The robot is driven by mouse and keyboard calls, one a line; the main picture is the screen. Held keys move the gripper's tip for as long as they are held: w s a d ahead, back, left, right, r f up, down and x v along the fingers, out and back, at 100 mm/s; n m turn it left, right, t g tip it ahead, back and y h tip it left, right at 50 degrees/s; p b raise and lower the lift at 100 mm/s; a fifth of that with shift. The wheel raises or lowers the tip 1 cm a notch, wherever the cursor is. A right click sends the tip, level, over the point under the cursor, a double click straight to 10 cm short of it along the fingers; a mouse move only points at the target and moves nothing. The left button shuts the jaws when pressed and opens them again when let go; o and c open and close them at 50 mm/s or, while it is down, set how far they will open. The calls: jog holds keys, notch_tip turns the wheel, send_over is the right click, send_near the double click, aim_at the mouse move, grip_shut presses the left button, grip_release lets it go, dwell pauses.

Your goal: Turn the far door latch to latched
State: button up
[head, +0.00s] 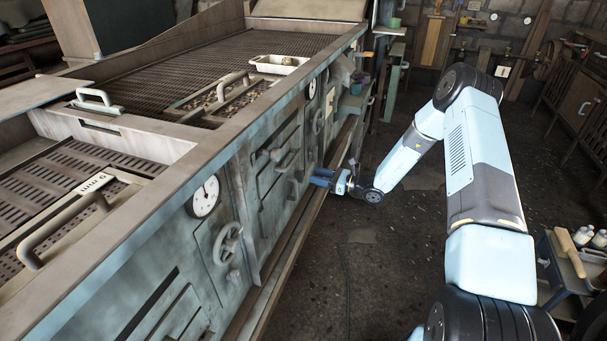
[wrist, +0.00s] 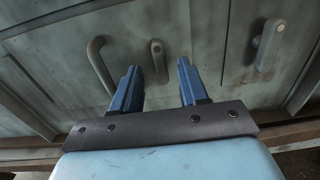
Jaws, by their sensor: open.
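In the wrist view a small grey lever latch (wrist: 157,50) sits on the metal front, between and beyond my fingertips. Its rounded end is at the top and its arm hangs down, nearly vertical in the picture. My gripper (wrist: 158,68) is open and empty, with one blue finger on each side of the latch; I see no clear contact. In the head view my gripper (head: 322,177) reaches left to the front of the long machine (head: 255,195). I cannot tell which latch there is the one between my fingers.
In the wrist view a curved handle (wrist: 100,65) stands left of the latch, and a larger lever on a plate (wrist: 268,45) stands right. A brown ledge (wrist: 25,155) runs below.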

aim_at(300, 176)
jog(key=x, duration=0.5)
jog(key=shift+w+a, duration=0.15)
jog(key=shift+a, duration=0.2)
jog(key=shift+c, duration=0.4)
grip_shut()
